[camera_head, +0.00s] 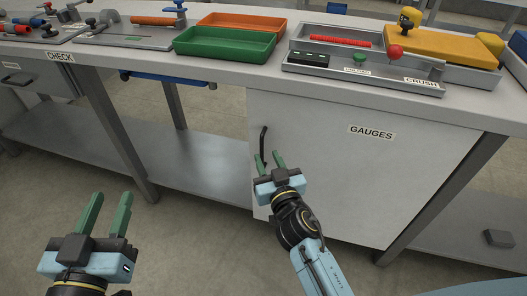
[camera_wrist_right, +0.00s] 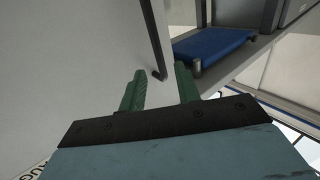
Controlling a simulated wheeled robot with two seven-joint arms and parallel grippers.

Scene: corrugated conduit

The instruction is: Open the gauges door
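The gauges door (camera_head: 345,180) is a pale grey panel under the bench with a "GAUGES" label, and it looks closed. Its black bar handle (camera_head: 263,142) stands upright near the door's left edge. My right gripper (camera_head: 270,158) is open at the lower end of the handle. In the right wrist view, the handle (camera_wrist_right: 157,40) comes down from the top and its lower end shows between the two green fingers of the right gripper (camera_wrist_right: 160,85); I cannot tell whether they touch it. My left gripper (camera_head: 107,212) is open and empty at the lower left, away from the door.
On the bench top are a green tray (camera_head: 225,45), an orange tray (camera_head: 242,21) and a grey crush fixture (camera_head: 375,75) with red and green knobs. A blue tray (camera_head: 165,80) hangs under the bench left of the door. A lower shelf (camera_head: 190,165) lies beside the door. The floor in front is clear.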

